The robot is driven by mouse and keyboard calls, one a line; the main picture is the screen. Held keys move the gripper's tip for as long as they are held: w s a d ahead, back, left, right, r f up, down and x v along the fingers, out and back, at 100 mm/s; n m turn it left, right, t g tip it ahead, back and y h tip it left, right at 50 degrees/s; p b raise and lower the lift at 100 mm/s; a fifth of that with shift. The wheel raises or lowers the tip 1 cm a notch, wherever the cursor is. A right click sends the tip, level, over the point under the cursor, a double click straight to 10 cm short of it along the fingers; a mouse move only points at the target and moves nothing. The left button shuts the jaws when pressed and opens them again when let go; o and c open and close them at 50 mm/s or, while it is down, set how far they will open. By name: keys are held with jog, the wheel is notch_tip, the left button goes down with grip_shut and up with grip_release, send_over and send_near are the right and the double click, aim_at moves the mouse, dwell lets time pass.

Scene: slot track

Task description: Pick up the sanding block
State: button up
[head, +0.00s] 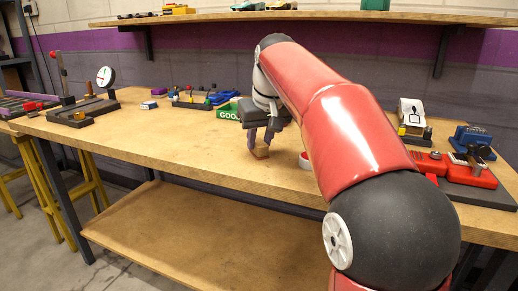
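A small tan block with a reddish underside, which looks like the sanding block (261,152), is on the wooden workbench in the head view, near the middle of the front part. My gripper (261,141) points down right at it, with one dark finger on the left and one on the right at the block's upper part. I cannot tell whether the fingers touch the block or stand just apart from it. The block appears to rest on the bench top.
Behind is a green box (229,112) with lettering. A dial gauge stand (105,78) is at left, and a red device (466,172) at right. The left-front bench top is clear.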

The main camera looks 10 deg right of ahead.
jog(key=c, duration=0.5)
jog(key=shift+c, duration=0.2)
